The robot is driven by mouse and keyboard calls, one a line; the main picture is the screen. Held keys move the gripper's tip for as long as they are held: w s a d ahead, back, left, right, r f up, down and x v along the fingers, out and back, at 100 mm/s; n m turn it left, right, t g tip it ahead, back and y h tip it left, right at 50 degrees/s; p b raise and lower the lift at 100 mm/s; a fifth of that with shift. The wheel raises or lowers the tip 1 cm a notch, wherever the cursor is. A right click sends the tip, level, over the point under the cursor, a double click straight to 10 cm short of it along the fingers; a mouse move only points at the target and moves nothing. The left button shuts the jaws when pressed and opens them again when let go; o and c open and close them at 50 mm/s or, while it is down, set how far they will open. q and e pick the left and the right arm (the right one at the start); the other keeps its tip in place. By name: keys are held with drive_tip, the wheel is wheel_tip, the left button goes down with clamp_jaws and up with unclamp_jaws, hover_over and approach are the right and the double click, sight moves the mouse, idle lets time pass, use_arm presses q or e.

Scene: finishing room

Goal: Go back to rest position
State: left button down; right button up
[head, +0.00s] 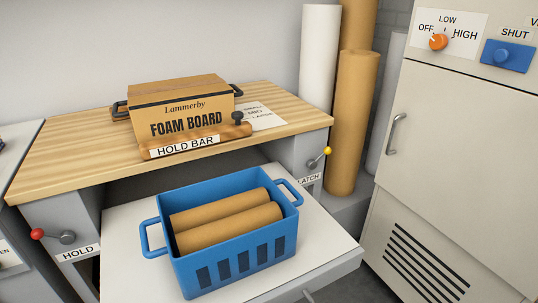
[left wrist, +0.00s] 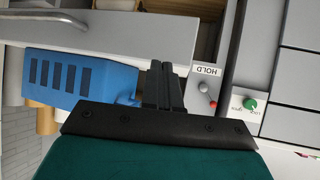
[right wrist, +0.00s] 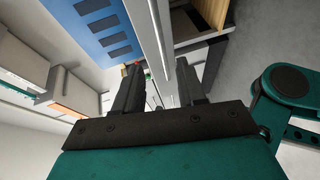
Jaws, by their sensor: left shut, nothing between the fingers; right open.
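My left gripper (left wrist: 162,85) shows in the left wrist view with its fingers together and nothing between them. My right gripper (right wrist: 155,85) shows in the right wrist view with its fingers apart and empty. Neither gripper shows in the head view. A blue crate (head: 235,258) with two brown rolls (head: 230,228) in it stands on a white pull-out surface (head: 125,270). The crate also shows in the left wrist view (left wrist: 75,62), behind the left fingers, and in the right wrist view (right wrist: 95,25). I see no contact between either gripper and the crate.
A foam board box (head: 185,112) sits behind the hold bar (head: 195,144) on the wooden bench top (head: 65,155). The red-knobbed HOLD lever (head: 52,235) and yellow-knobbed latch lever (head: 320,158) flank the opening. Tall rolls (head: 355,120) and a cream cabinet (head: 460,150) stand at right.

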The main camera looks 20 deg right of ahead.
drive_tip(key=w+a+r+m+g+h, duration=0.2)
drive_tip(key=w+a+r+m, duration=0.15)
drive_tip(key=m, duration=0.65)
drive_tip(key=w+a+r+m+g+h, duration=0.2)
drive_tip(key=w+m, duration=0.3)
drive_tip(key=m, duration=0.4)
use_arm(q)
drive_tip(key=s+a+r+y+p, duration=0.1)
drive_tip(key=a+r+p, duration=0.2)
drive_tip(key=r+p, duration=0.7)
drive_tip(key=p, duration=0.4)
drive_tip(key=shift+s+r+p, duration=0.2)
drive_tip(key=shift+p, duration=0.1)
use_arm(e)
wheel_tip(320, 180, up, 9)
drive_tip(key=s+d, duration=0.2)
drive_tip(key=d, duration=0.1)
drive_tip(key=shift+r+h, duration=0.2)
drive_tip(key=shift+h, duration=0.2)
use_arm(q)
drive_tip(key=shift+d+f, duration=0.1)
drive_tip(key=shift+d, duration=0.1)
use_arm(e)
drive_tip(key=shift+w, duration=0.1)
